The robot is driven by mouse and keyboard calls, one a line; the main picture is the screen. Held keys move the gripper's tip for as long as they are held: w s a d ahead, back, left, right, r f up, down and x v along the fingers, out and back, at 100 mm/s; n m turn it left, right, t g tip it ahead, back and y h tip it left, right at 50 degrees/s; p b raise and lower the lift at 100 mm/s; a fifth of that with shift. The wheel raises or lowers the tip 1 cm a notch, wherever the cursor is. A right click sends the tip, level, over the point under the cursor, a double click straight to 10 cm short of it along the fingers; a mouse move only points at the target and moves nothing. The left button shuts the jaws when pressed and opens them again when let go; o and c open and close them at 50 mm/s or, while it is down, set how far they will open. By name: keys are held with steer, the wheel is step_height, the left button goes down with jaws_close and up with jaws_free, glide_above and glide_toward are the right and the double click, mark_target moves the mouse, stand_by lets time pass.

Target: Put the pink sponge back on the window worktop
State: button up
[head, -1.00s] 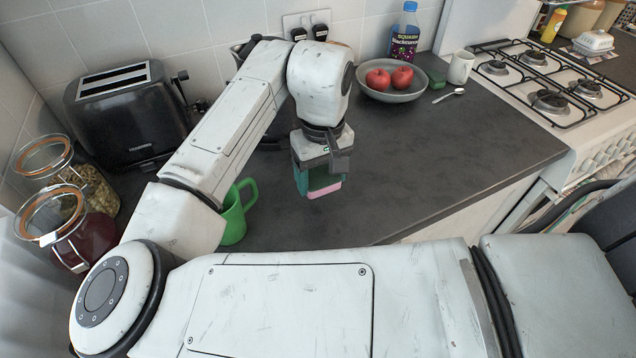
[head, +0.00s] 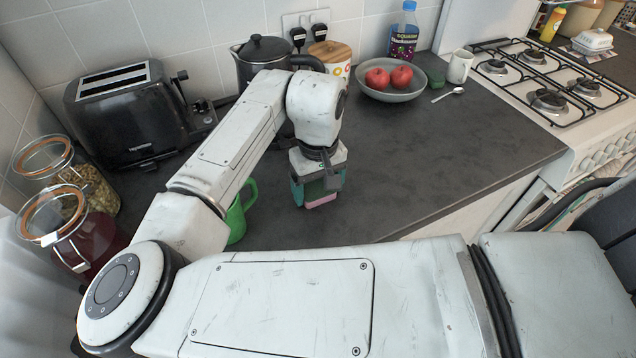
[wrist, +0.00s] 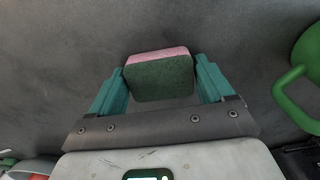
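The pink sponge (head: 321,201) shows as a pink strip at the lower end of my gripper (head: 318,187) in the head view. In the wrist view the sponge (wrist: 160,78) has a dark green face and a pink edge. It sits between the two teal fingers of my gripper (wrist: 160,72), which appear closed on its sides. The sponge is over the dark grey worktop (head: 430,170), close to its surface; I cannot tell whether it touches. The fingers hide part of the sponge in the head view.
A green mug (head: 238,212) stands just left of my gripper, also in the wrist view (wrist: 303,80). A toaster (head: 125,110), kettle (head: 262,62) and glass jars (head: 85,235) stand left and behind. A bowl of apples (head: 390,88) is behind right. Worktop right of my gripper is clear.

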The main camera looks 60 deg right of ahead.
mark_target(318, 188)
steer(key=shift+o, duration=1.3)
step_height(318, 188, up, 12)
steer(key=shift+r, duration=0.2)
